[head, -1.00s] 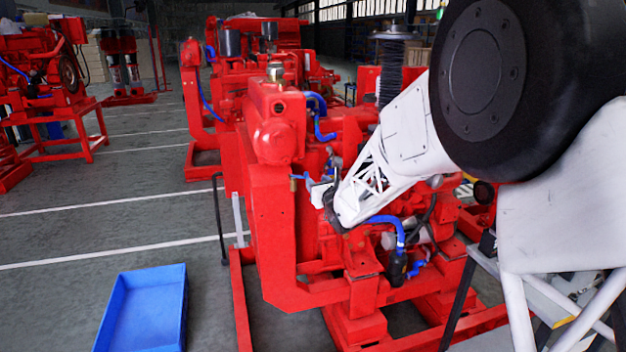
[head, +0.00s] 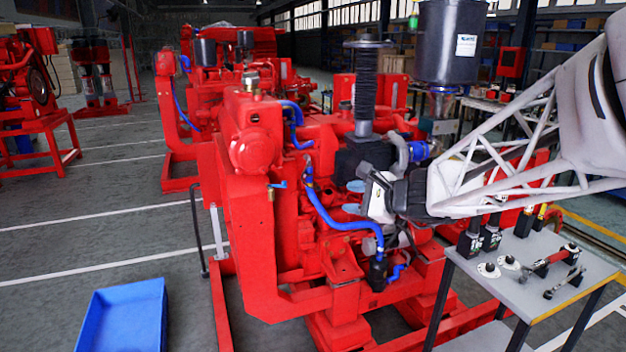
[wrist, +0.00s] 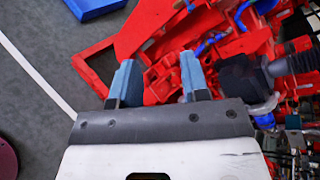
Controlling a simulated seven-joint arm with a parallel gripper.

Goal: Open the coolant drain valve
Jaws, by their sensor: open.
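The small brass valve with a blue lever (head: 275,187) is on the side of the red engine's front housing in the head view; I take it to be the coolant drain valve. Its lever lies roughly level. My gripper (head: 350,198) is to the right of the valve, clearly apart from it, in front of the engine's side. Its two blue-grey fingers also show in the wrist view (wrist: 157,60), spread apart with nothing between them. In the wrist view I cannot surely pick out the valve.
Blue hoses (head: 340,222) and a black air-intake column (head: 366,95) are close around my gripper. A grey table (head: 540,275) with tools stands at the right. A blue bin (head: 122,318) lies on the floor at front left. The floor at left is mostly clear.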

